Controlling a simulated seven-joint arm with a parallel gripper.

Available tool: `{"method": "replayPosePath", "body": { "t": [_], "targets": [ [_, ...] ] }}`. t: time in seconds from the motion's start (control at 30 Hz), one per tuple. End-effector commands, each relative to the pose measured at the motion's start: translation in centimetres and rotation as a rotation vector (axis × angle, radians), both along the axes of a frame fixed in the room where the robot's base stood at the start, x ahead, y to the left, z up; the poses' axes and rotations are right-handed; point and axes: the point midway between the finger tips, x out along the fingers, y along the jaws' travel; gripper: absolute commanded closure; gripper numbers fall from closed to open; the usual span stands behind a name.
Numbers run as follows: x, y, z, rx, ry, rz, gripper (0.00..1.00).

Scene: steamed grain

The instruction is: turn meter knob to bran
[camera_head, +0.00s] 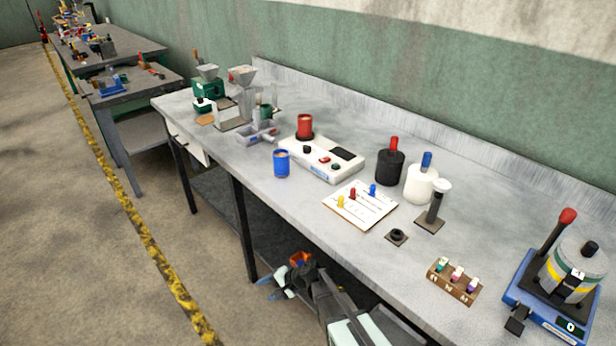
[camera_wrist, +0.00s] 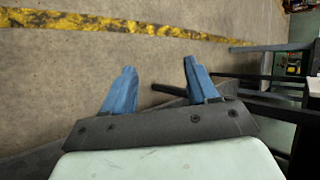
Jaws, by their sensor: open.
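A white box-shaped device (camera_head: 322,172), which looks like the meter, lies near the middle of the bench.
A blue cup (camera_head: 281,163) stands close in front of the device. A card with coloured pegs (camera_head: 362,216), a black jar (camera_head: 390,168) and a white jar (camera_head: 420,184) are to its right. Grinders (camera_head: 241,94) stand at left. The bench edge and black legs (camera_head: 243,230) are near my gripper.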

Motion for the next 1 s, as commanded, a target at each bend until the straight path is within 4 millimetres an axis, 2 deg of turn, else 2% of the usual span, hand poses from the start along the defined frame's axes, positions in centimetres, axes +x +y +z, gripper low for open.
{"method": "replayPosePath", "body": {
  "t": [0.03, 0.2, 0.4, 0.6, 0.7, 0.8, 1.0],
  "targets": [
    [2.0, 2.6, 2.0, 0.055, -0.012, -0.024, 0.42],
    [6.4, 9.0, 9.2, 0.223, -0.035, -0.101, 0.42],
    [9.5, 14.2, 16.8, 0.351, -0.072, -0.137, 0.42],
    [11.3, 17.9, 22.9, 0.448, -0.092, -0.156, 0.42],
    [12.0, 18.9, 25.6, 0.474, -0.117, -0.145, 0.42],
    [12.8, 18.8, 28.0, 0.472, -0.173, -0.109, 0.42],
    [14.9, 15.5, 32.1, 0.369, -0.376, 0.052, 0.42]
  ]
}}
